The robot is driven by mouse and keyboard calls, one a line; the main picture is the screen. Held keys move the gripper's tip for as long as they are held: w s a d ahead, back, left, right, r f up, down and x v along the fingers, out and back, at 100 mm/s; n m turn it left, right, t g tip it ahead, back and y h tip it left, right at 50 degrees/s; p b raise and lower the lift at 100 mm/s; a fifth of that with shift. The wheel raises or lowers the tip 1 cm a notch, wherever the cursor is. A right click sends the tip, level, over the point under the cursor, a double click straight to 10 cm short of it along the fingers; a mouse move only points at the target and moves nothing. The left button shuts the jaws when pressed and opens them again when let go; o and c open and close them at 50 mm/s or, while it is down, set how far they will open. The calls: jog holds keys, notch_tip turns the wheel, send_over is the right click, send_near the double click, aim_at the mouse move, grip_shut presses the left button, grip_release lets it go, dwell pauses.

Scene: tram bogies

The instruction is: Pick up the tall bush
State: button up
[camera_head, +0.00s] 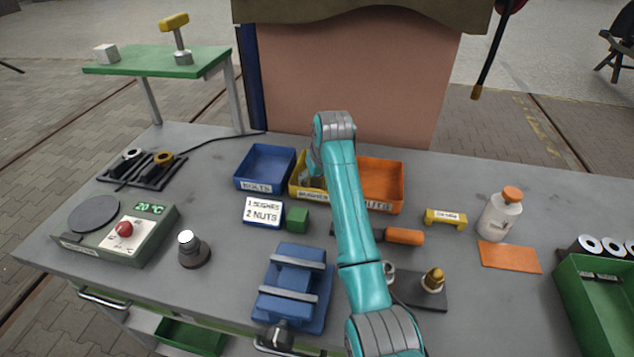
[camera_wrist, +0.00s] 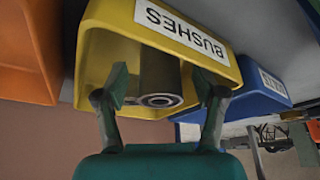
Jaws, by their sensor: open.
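In the wrist view, a grey cylindrical bush (camera_wrist: 160,75) with a hole in its end is in the yellow bin (camera_wrist: 95,40) labelled BUSHES. My gripper (camera_wrist: 162,84) is open, with one finger on each side of the bush. Whether either finger touches it, I cannot tell. In the head view my arm reaches over the bench to the yellow bin (camera_head: 296,187), which stands between the blue and orange bins. There my arm covers much of the bin, and the bush cannot be made out.
A sign (camera_head: 263,212) and a green block (camera_head: 297,219) stand in front. A blue vice (camera_head: 293,290) is nearer. A bottle (camera_head: 500,215) stands at right.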

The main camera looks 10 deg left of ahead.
jog(key=shift+c, duration=0.3)
grip_shut()
